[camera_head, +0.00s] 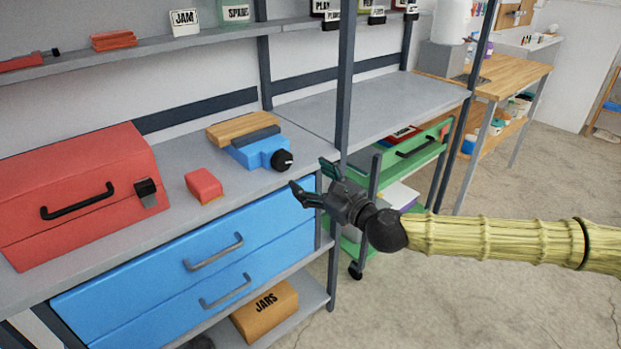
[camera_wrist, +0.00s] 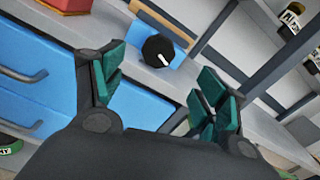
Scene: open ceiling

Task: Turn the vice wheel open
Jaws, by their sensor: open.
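The blue vice (camera_head: 258,151) sits on the grey workbench with a wooden block (camera_head: 243,129) along its back. Its black wheel (camera_head: 282,160) with a white mark faces right, toward the bench's front edge. In the wrist view the wheel (camera_wrist: 158,51) shows ahead between the fingers, with part of the blue vice (camera_wrist: 178,49) behind it. My gripper (camera_head: 312,183) is open and empty, in front of and slightly below the wheel, apart from it. Its green-padded fingers also show in the wrist view (camera_wrist: 160,90).
A red block (camera_head: 204,186) lies left of the vice, and a red toolbox (camera_head: 75,190) stands farther left. Blue drawers (camera_head: 200,270) with handles are under the bench. A dark shelf post (camera_head: 345,90) rises close to my gripper. A green cart (camera_head: 415,150) stands behind it.

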